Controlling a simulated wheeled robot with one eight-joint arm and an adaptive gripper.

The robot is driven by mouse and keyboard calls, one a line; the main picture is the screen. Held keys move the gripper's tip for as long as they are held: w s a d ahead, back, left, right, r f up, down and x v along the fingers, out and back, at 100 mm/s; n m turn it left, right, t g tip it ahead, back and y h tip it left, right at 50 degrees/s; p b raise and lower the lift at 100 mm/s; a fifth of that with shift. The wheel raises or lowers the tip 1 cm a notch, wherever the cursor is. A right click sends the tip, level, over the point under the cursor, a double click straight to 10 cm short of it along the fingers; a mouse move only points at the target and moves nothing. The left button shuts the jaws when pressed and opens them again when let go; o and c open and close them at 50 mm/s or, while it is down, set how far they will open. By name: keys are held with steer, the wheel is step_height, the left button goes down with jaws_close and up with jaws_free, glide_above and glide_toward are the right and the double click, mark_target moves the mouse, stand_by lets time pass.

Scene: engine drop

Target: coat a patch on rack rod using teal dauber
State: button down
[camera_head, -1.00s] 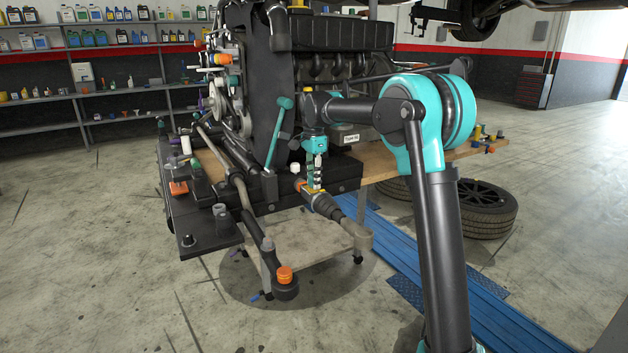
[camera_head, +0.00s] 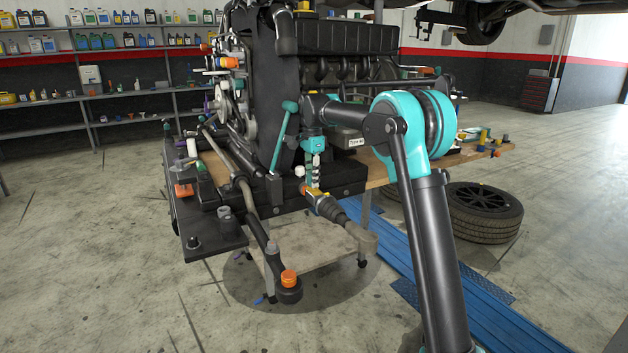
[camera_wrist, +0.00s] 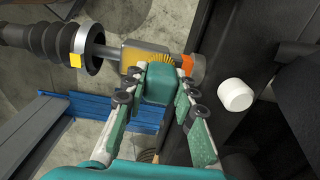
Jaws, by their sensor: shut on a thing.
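The rack rod lies across the wrist view, with a black ribbed boot (camera_wrist: 45,45), a bare silvery shaft (camera_wrist: 101,51) and a brownish-yellow section ending in orange. In the head view the rack rod (camera_head: 326,207) slants down to the right in front of the engine. My gripper (camera_wrist: 161,84) is shut on the teal dauber (camera_wrist: 154,86), a teal block with yellow bristles. The bristles lie over the brownish-yellow section and seem to touch it; any coating underneath is hidden. In the head view my gripper (camera_head: 315,178) points down just above the rod; the dauber is barely visible.
The black engine (camera_head: 340,38) stands close behind my gripper. A white cap (camera_wrist: 235,95) is right of the fingers. A second rod with an orange cap (camera_head: 289,277) reaches forward at left.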

stand_by(0.3)
steer(key=shift+r, duration=3.5)
